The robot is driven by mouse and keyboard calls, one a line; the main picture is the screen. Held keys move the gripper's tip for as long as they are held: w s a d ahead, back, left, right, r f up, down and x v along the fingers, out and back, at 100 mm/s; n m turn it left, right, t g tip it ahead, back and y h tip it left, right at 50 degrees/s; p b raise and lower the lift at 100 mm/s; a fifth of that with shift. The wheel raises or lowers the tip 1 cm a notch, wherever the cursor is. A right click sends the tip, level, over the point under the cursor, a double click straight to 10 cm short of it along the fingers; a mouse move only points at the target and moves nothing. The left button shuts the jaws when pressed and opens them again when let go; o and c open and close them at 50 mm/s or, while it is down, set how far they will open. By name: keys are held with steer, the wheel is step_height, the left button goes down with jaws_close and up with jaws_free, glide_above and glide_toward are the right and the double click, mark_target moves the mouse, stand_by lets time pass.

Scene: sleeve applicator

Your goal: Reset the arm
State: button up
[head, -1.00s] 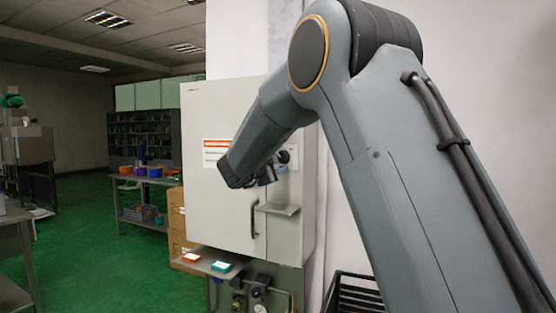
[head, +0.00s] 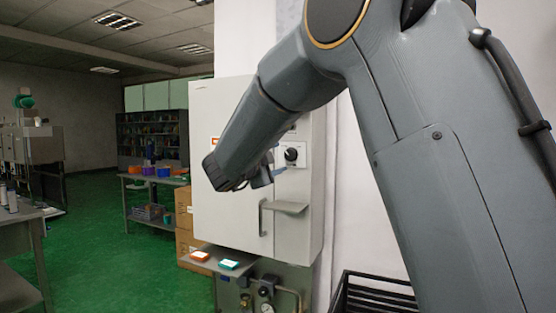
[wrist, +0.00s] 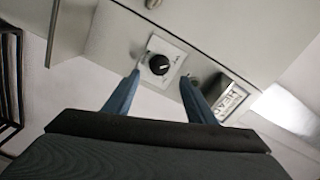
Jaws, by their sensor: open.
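My gripper shows in the wrist view (wrist: 158,92) with its two blue fingers spread apart and nothing between them. Beyond the fingertips is a black knob (wrist: 158,64) on a pale plate, on the front of the machine cabinet. In the head view my grey arm reaches in front of the light grey cabinet (head: 238,110). The knob (head: 291,154) shows there just right of my wrist. The gripper itself is mostly hidden behind my forearm, with a small part near the wrist (head: 275,168). I cannot tell the exact gap between the fingers and the knob.
The cabinet has a vertical handle (head: 262,218) and a small shelf (head: 284,207). Below, a ledge holds an orange-and-white block (head: 200,256) and a green-and-white block (head: 229,265). A black crate (head: 372,296) stands lower right. Green floor (head: 130,260) is free at left.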

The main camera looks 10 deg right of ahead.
steer(key=s+a+f+n+g+y, duration=0.1)
steer(key=s+f+n+g+y, duration=0.1)
steer(key=s+f+n+y, duration=0.45)
steer(key=s+a+f+n+g+y+p, duration=0.1)
steer(key=s+f+n, duration=0.25)
steer(key=f, duration=0.55)
steer(key=s+a+f+n+g+y, duration=0.1)
steer(key=s+f+n+g+y, duration=0.1)
steer(key=s+f+n+y, duration=0.35)
steer(key=s+d+f+n+g, duration=0.2)
steer(key=s+f+g, duration=0.1)
steer(key=s, duration=0.6)
steer(key=s+d+f+n+g+h, duration=0.1)
steer(key=s+d+f+g, duration=0.2)
steer(key=s+f, duration=0.3)
steer(key=s+d+f+n+g+h+p, duration=0.1)
steer(key=s+f, duration=0.4)
steer(key=s, duration=0.7)
steer(key=d+n+g, duration=0.1)
steer(key=g, duration=0.1)
steer(key=shift+s+d+n+g, duration=0.15)
steer(key=shift+d+n+g, duration=0.05)
steer(key=shift+n+g, duration=0.15)
